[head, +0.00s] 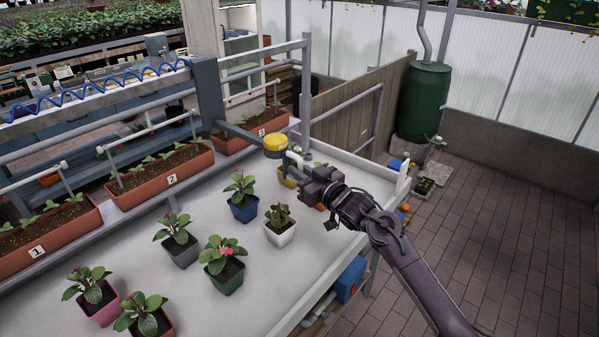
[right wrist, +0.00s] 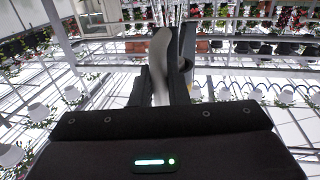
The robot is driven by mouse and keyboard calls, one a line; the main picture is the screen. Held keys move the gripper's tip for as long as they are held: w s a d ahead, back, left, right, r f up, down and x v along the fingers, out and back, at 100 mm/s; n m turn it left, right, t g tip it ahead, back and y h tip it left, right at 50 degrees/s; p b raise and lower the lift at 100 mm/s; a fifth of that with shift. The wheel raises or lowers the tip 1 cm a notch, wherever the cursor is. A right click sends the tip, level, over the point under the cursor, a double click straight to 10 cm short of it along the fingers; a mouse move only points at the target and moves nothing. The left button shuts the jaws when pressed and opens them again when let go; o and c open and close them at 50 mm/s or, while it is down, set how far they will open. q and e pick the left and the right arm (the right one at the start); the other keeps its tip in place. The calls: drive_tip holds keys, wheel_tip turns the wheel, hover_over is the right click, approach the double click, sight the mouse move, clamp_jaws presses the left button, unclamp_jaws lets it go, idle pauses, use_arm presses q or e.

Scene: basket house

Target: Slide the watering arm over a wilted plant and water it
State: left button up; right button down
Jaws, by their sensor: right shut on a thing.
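The watering arm (head: 240,133) is a grey bar reaching out over the white table (head: 205,288), with a round yellow head (head: 275,142) at its end. My right gripper (head: 303,168) is beside the yellow head, shut on a pale grey handle (head: 293,157). In the right wrist view the handle (right wrist: 160,62) shows as a curved grey piece between the fingers (right wrist: 165,88). A plant with dull, darker leaves (head: 281,216) stands in a white pot (head: 280,234), below and in front of the head; it looks wilted. A yellow pot (head: 287,181) is partly hidden behind my gripper. My left gripper is out of view.
Several leafy plants stand on the table, including ones in a blue pot (head: 244,211) and a green pot (head: 224,279). Numbered terracotta planters (head: 160,182) line the back. A green barrel (head: 423,100) stands beyond the table. The brick floor (head: 505,215) at right is mostly clear.

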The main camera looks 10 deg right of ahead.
drive_tip(key=c, duration=1.5)
unclamp_jaws()
drive_tip(key=b+v, duration=0.2)
drive_tip(key=v, duration=0.6)
drive_tip(key=shift+w, duration=0.1)
